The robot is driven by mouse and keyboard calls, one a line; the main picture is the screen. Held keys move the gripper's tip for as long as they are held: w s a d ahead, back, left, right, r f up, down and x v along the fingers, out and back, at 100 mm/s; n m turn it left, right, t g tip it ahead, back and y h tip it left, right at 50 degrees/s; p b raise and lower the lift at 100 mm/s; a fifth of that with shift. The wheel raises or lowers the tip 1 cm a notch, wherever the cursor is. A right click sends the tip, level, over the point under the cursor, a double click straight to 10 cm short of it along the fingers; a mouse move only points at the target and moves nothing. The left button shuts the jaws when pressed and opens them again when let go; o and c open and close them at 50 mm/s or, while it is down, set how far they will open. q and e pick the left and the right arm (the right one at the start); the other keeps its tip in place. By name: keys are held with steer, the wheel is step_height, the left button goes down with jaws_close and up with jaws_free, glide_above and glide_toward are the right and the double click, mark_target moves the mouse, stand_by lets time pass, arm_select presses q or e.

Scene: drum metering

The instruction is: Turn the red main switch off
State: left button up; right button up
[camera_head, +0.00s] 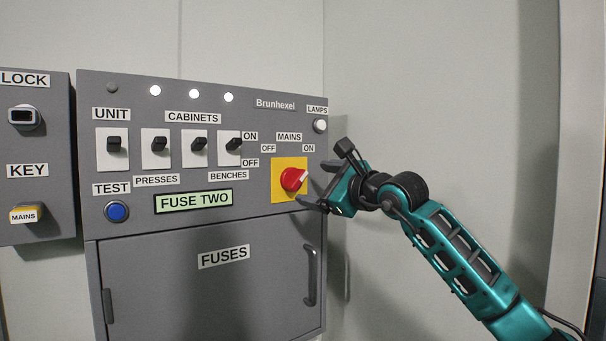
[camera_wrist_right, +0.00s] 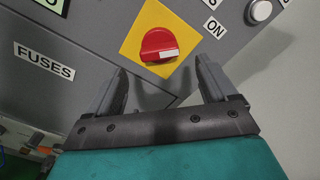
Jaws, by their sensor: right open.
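The red main switch (camera_head: 293,179) sits on a yellow plate (camera_head: 277,188) at the right of the grey panel, under the MAINS label. Its white pointer mark is turned up and right, toward the ON label (camera_head: 308,148). The OFF label (camera_head: 268,148) is at its upper left. My right gripper (camera_head: 318,183) is open and empty just right of the switch. In the right wrist view the red knob (camera_wrist_right: 159,46) lies ahead of the two spread fingers, apart from them. My left gripper is not in view.
Several black toggle switches (camera_head: 198,145) stand in a row left of the main switch. A blue TEST button (camera_head: 117,211) and a FUSE TWO display (camera_head: 194,201) are below. The FUSES door has a handle (camera_head: 310,274). A LAMPS button (camera_head: 320,126) is above the gripper.

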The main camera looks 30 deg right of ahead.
mark_target(301, 181)
steer(key=shift+w+a+p, duration=0.15)
steer(key=shift+w+p, duration=0.1)
steer(key=shift+w, duration=1.15)
steer(key=shift+w+a+p, duration=0.1)
steer(key=shift+w+p, duration=0.15)
steer(key=shift+w, duration=1.1)
steer(key=c, duration=1.1)
